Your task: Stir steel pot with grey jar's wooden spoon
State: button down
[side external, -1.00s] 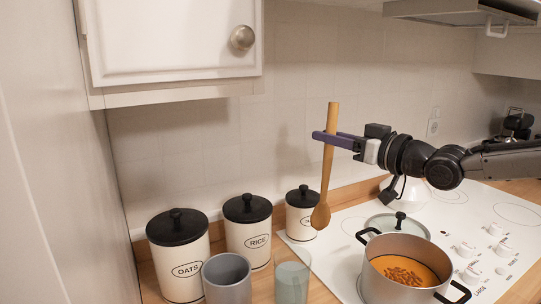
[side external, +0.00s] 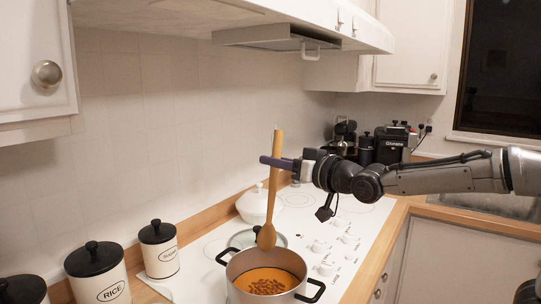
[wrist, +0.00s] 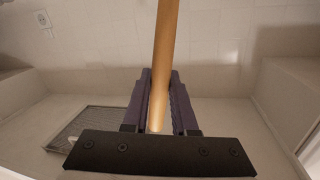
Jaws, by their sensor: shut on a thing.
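My gripper (side external: 281,163) is shut on the wooden spoon (side external: 275,195), gripping its handle. The spoon hangs nearly upright with its bowl end down. In the side view its bowl end appears just above the far rim of the steel pot (side external: 243,265); I cannot tell whether it is over the opening. The pot stands on the white cooktop and holds orange food with brown pieces. In the wrist view the spoon handle (wrist: 165,55) runs between the two purple fingers. The grey jar is not in view now.
A glass lid (side external: 243,239) lies behind the pot. A white lidded dish (side external: 259,205) stands farther back on the cooktop (side external: 310,232). White canisters (side external: 159,258) stand at left. The range hood (side external: 280,38) hangs above.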

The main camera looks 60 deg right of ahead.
notch_tip(320, 180, down, 14)
dwell(1.1)
dwell(1.0)
